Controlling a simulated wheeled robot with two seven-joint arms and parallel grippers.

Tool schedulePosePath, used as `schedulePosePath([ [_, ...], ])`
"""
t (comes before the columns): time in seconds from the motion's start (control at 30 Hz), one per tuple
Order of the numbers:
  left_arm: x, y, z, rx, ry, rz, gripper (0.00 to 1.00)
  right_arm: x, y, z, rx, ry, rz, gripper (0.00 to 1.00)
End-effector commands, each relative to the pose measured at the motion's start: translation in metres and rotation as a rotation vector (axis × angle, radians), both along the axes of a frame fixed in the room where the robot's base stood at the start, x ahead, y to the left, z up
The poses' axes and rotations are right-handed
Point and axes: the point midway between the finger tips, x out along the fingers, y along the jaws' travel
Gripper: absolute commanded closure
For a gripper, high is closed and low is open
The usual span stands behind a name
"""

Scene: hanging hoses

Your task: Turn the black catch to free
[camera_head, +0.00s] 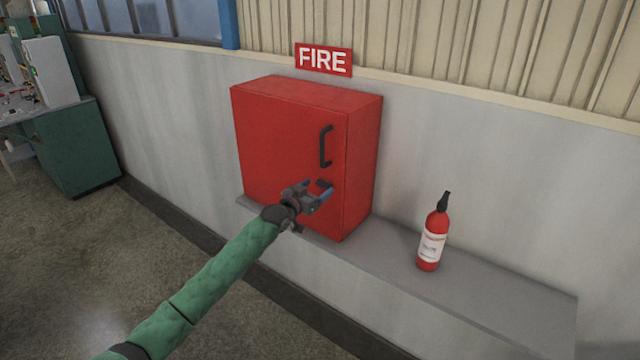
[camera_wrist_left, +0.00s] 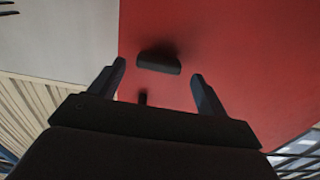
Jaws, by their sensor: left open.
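The black catch (camera_head: 324,184) is a small dark piece on the front door of the red cabinet (camera_head: 280,140), below the black bar handle (camera_head: 322,146). In the left wrist view the catch (camera_wrist_left: 159,63) lies crosswise between and just beyond my fingertips, and the red door (camera_wrist_left: 230,60) fills much of the picture. My left gripper (camera_head: 324,198) is open and empty in front of the door, close to the catch. In the left wrist view my left gripper (camera_wrist_left: 158,70) has its two fingers spread either side of the catch, with no contact visible. My right gripper is not in view.
The cabinet stands on a grey ledge (camera_head: 500,295) against the wall, its door closed. A red fire extinguisher (camera_head: 433,235) stands on the ledge to the right. A FIRE sign (camera_head: 323,59) hangs above. A green machine cabinet (camera_head: 75,150) is far left. The floor between is clear.

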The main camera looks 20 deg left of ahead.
Motion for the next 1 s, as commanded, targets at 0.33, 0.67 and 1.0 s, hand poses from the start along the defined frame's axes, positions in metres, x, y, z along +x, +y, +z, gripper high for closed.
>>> schedulePosePath([
  [0.33,0.022,-0.008,0.0,0.0,0.001,-0.001,0.24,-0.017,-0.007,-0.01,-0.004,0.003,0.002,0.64],
  [0.67,0.023,-0.009,-0.001,0.001,0.002,-0.001,0.41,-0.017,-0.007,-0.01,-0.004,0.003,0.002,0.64],
  [1.0,0.022,-0.009,-0.001,-0.007,0.004,0.0,0.68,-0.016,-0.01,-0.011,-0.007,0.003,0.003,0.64],
])
